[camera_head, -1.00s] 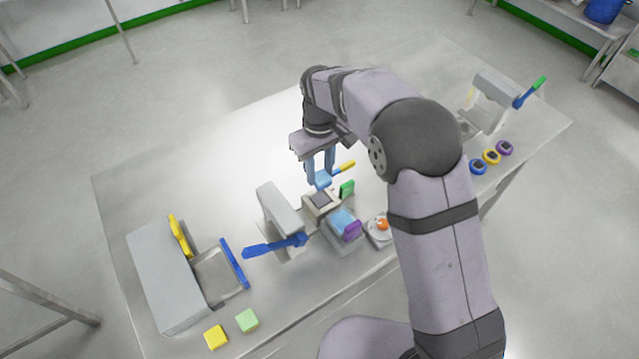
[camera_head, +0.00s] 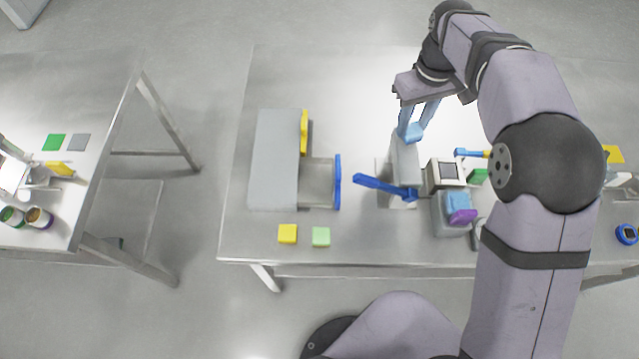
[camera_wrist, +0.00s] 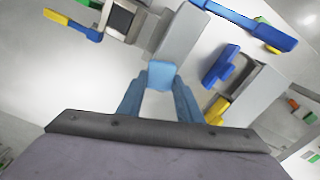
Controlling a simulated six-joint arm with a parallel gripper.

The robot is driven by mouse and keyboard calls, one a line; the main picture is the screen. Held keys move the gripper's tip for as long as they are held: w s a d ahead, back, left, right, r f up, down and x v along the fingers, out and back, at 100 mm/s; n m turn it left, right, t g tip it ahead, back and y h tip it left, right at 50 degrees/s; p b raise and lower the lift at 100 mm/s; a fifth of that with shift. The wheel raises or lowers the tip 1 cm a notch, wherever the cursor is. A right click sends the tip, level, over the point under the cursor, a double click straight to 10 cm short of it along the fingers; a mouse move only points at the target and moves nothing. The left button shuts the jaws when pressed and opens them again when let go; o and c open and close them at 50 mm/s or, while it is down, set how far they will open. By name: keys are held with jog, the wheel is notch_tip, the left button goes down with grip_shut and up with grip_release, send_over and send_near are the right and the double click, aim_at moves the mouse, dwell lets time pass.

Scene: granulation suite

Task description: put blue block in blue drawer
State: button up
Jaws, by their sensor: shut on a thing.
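My gripper (camera_head: 414,122) is shut on a light blue block (camera_head: 411,132) and holds it in the air over the grey stand with the blue lever. In the wrist view the block (camera_wrist: 161,75) sits between the fingertips. The blue drawer (camera_head: 318,183) stands pulled out from the right side of a grey cabinet (camera_head: 273,160), left of my gripper. Its blue handle (camera_head: 338,182) faces right. I see nothing in the drawer. The handle also shows in the wrist view (camera_wrist: 221,66), right of the block.
A yellow handle (camera_head: 304,133) sits behind the blue drawer on the cabinet. A blue lever (camera_head: 386,187) juts left from the grey stand (camera_head: 404,160) towards the drawer. A yellow block (camera_head: 288,233) and a green block (camera_head: 321,236) lie in front. A screened device (camera_head: 445,173) stands right.

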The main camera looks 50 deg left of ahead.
jog(key=s+a+f+n+b, duration=0.1)
jog(key=s+a+n, duration=0.2)
jog(key=s+a, duration=0.4)
jog(key=n+b, duration=0.1)
jog(key=n, duration=0.1)
send_over(315, 183)
notch_tip(315, 183, down, 4)
jog(key=shift+f+p, duration=1.4)
jog(key=shift+f, duration=3.5)
jog(key=shift+f, duration=0.15)
jog(key=o, duration=1)
jog(key=shift+o, duration=0.2)
